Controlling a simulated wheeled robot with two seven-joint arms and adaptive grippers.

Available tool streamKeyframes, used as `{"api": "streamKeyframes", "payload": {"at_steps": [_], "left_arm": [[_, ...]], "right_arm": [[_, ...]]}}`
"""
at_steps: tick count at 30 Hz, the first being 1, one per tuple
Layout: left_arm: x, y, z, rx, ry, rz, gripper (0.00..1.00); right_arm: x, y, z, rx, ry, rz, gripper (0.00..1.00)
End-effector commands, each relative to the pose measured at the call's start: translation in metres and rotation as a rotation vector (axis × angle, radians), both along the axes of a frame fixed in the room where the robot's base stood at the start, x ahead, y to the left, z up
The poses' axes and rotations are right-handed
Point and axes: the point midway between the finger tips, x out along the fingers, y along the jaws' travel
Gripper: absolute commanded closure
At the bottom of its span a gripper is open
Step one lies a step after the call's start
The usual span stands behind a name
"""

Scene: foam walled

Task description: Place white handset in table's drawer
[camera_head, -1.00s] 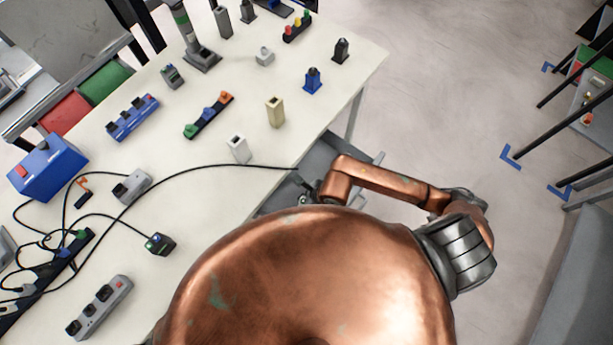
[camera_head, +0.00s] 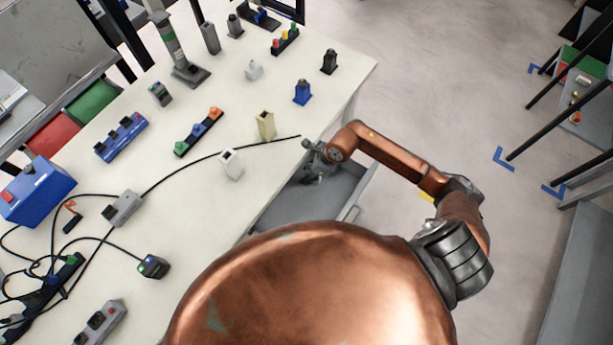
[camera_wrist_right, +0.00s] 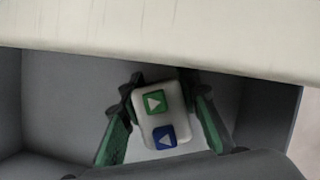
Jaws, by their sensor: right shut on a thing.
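The white handset (camera_wrist_right: 160,115), with one green and one blue arrow button, is between the green-padded fingers of my right gripper (camera_wrist_right: 162,100), which is shut on it. The grey drawer is open, and its inside (camera_wrist_right: 60,95) lies behind and below the handset in the right wrist view. In the head view my right gripper (camera_head: 314,168) is at the table's edge, over the far part of the open drawer (camera_head: 335,195). The handset cannot be made out there. My left gripper is not in view.
The tabletop (camera_head: 225,80) overhangs the drawer. A black cable (camera_head: 215,156) runs across it to the edge near my gripper. A white holder (camera_head: 231,165) and a beige holder (camera_head: 265,126) stand close by.

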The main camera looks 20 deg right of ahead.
Motion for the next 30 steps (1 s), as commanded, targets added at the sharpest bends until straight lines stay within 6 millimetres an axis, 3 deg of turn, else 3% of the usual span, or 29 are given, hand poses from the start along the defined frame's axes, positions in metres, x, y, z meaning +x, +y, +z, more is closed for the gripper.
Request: {"api": "streamKeyframes", "payload": {"at_steps": [5,14,15,22,30], "left_arm": [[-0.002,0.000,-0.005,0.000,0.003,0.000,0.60],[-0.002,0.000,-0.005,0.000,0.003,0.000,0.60],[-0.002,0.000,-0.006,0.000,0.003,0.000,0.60],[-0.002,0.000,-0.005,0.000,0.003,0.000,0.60],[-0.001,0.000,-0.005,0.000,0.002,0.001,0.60]], "right_arm": [[-0.001,0.001,-0.025,0.002,0.002,-0.001,0.98],[-0.001,0.001,-0.026,0.001,0.001,0.000,0.98],[-0.001,0.001,-0.027,0.000,0.001,0.000,0.70],[-0.001,0.001,-0.027,0.000,0.002,-0.001,0.54],[-0.001,0.001,-0.026,0.001,0.001,-0.001,0.53]]}}
